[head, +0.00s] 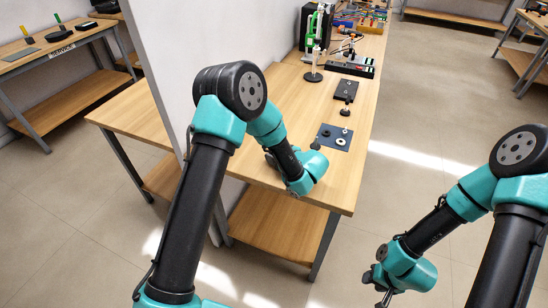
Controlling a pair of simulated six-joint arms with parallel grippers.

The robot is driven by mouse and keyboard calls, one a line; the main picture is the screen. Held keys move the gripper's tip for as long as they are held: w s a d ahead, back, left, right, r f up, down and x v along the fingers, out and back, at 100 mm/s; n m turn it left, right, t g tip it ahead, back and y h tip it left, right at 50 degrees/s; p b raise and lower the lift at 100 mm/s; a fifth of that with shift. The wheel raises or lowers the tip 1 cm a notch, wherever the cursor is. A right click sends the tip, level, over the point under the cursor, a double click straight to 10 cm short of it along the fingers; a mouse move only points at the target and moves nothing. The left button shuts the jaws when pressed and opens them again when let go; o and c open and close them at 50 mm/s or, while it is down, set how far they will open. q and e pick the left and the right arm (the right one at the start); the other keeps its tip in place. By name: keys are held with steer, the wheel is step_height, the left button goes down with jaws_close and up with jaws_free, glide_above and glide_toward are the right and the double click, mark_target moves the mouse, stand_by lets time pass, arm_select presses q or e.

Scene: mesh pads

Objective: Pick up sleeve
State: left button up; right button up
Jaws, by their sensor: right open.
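A dark blue mat (334,146) lies near the front of the wooden bench. On it are a pale ring-like part (340,141) and small dark parts; they are too small for me to tell which, if any, is the sleeve. My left gripper (271,158) is over the bench's front left, left of the mat, mostly hidden behind its own wrist; I cannot tell its opening. My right gripper (378,291) is open and low over the floor, right of the bench and well away from the mat.
A black plate (347,90) with small dark parts is behind the mat. Farther back are a green-and-white stand (313,45) and a black rack (350,66). A white partition (180,55) borders the bench's left side.

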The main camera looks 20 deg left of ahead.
arm_select(q)
jaws_close()
stand_by(0.5)
steer(key=shift+r, duration=0.5)
steer(key=r, duration=0.2)
steer(key=shift+s+d+r, duration=0.15)
steer(key=shift+s+r, duration=0.2)
steer(key=s+d+r, duration=0.1)
steer(key=s+d, duration=0.3)
steer(key=s, duration=1)
steer(key=shift+s+r, duration=0.15)
steer(key=shift+s, duration=0.2)
steer(key=shift+w, duration=0.1)
